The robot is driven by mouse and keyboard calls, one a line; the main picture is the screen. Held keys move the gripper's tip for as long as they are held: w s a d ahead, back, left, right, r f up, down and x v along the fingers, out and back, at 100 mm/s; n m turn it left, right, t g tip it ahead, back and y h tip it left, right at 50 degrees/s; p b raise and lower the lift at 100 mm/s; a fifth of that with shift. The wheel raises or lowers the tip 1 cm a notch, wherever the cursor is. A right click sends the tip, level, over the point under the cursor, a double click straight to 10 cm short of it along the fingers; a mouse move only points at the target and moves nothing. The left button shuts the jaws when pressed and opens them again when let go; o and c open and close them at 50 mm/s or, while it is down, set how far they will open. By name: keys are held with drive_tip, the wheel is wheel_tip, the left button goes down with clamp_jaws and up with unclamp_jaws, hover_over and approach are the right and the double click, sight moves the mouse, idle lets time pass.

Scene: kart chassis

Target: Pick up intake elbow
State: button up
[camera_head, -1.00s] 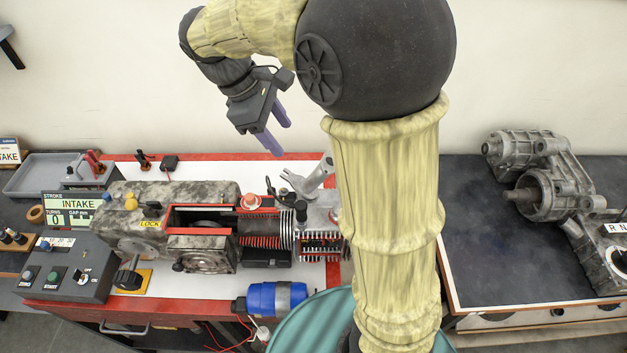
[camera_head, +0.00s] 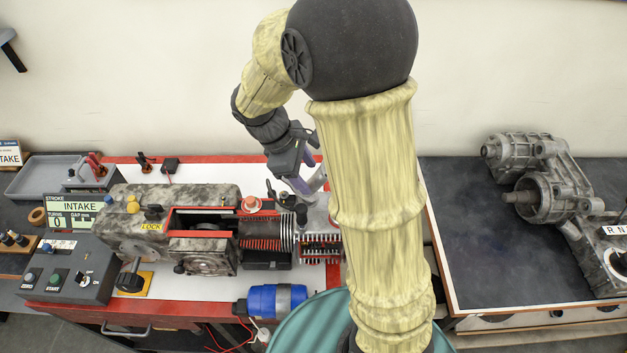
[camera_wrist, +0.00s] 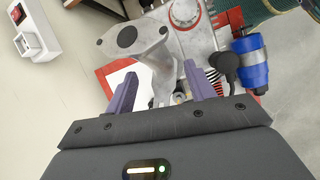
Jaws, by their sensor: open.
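The intake elbow (camera_wrist: 143,45) is a light grey metal pipe with a flat flange. In the wrist view it stands just beyond my gripper (camera_wrist: 158,88), and its lower neck shows between the two purple fingers. The fingers are open, with a gap on either side of the neck; I cannot tell whether either one touches it. In the head view my gripper (camera_head: 304,172) is at the elbow (camera_head: 317,178), at the right end of the engine model. My gripper and arm hide much of the elbow there.
The cutaway engine (camera_head: 190,209) fills the red-edged bench. A blue cylinder (camera_head: 276,299) sits at its front and a control box (camera_head: 66,267) at its left. A gearbox casting (camera_head: 541,190) rests on the dark right-hand bench. The wall is close behind.

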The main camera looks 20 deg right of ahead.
sight(309, 180)
drive_tip(key=shift+p+x, duration=0.45)
drive_tip(key=shift+x, duration=2.2)
drive_tip(key=shift+a, duration=0.15)
drive_tip(key=shift+a, duration=0.2)
drive_tip(key=shift+c, duration=1.2)
drive_tip(key=shift+d, duration=0.1)
clamp_jaws()
